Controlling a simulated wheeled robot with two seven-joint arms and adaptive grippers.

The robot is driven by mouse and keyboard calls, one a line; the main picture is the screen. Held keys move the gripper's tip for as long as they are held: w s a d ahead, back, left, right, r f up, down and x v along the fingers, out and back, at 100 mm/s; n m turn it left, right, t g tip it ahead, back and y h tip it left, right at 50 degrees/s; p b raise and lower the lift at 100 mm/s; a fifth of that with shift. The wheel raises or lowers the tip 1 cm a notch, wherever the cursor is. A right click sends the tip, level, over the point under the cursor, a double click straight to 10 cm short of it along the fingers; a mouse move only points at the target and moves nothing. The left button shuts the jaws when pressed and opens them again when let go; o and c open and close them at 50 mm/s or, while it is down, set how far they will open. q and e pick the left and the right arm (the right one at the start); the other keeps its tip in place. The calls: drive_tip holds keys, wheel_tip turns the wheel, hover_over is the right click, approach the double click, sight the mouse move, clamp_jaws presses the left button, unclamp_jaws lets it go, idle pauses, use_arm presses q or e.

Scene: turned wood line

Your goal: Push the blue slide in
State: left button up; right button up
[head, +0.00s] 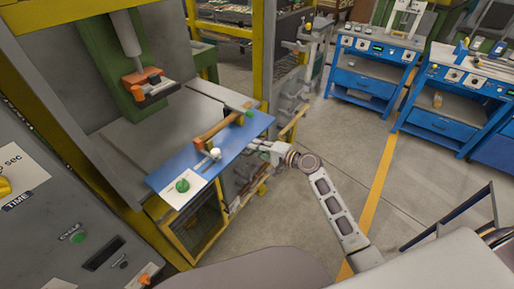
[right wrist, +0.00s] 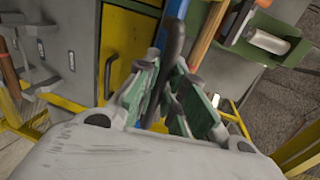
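The blue slide (head: 238,138) is a flat blue plate that sticks out from the front of the grey press table in the head view. On it lie a wooden piece (head: 222,125) and a white card with a green knob (head: 182,186). My right gripper (head: 258,145) is at the slide's outer edge. In the right wrist view its green-padded fingers (right wrist: 168,85) close around a dark handle (right wrist: 173,45), with a strip of blue behind it. The handle's fixing to the slide is hidden. My left gripper is not in view.
A grey control panel (head: 75,245) stands at the lower left. The yellow press frame (head: 262,50) rises behind the slide. Blue workbenches (head: 372,65) stand at the back right. The floor between them and the press is clear, with a yellow line (head: 385,165).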

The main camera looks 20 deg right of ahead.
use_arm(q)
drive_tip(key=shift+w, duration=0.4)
use_arm(e)
clamp_jaws()
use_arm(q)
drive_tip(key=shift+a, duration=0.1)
